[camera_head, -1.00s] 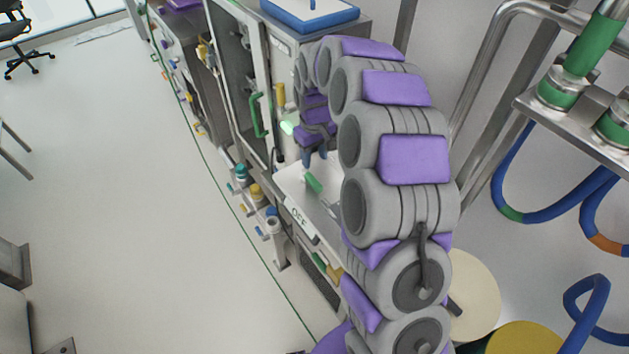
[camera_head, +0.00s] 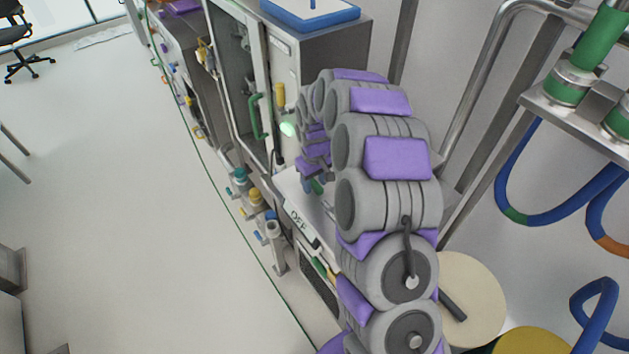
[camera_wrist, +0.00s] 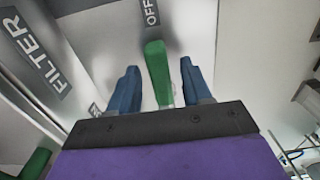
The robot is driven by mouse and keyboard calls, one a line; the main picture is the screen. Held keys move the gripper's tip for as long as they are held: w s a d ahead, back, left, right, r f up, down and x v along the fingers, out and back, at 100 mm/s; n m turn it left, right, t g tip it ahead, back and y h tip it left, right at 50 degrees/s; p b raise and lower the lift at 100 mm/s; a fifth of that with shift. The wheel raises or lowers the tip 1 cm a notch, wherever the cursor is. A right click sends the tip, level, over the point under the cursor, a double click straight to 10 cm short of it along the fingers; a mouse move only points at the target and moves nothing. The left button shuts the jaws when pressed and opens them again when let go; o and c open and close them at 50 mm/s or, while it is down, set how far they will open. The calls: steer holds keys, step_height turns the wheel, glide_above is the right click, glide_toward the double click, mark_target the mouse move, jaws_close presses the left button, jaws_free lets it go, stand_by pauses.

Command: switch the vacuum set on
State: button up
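The green lever (camera_wrist: 158,72) lies on the white top of the metal unit (camera_head: 296,196) and points toward the black OFF label (camera_wrist: 151,12). The OFF label also shows in the head view (camera_head: 299,221). My gripper (camera_wrist: 160,82) is open, with one blue finger on each side of the lever. The lever is between the fingers; a gap shows on both sides, and I cannot tell whether either finger touches it. In the head view my arm hides most of the lever and the gripper.
A FILTER label (camera_wrist: 36,50) is on a panel at the left of the wrist view. In the head view a tall cabinet with a green handle (camera_head: 255,115) stands behind the unit. Blue hoses (camera_head: 540,215) hang at the right.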

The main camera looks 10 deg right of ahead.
jaws_close()
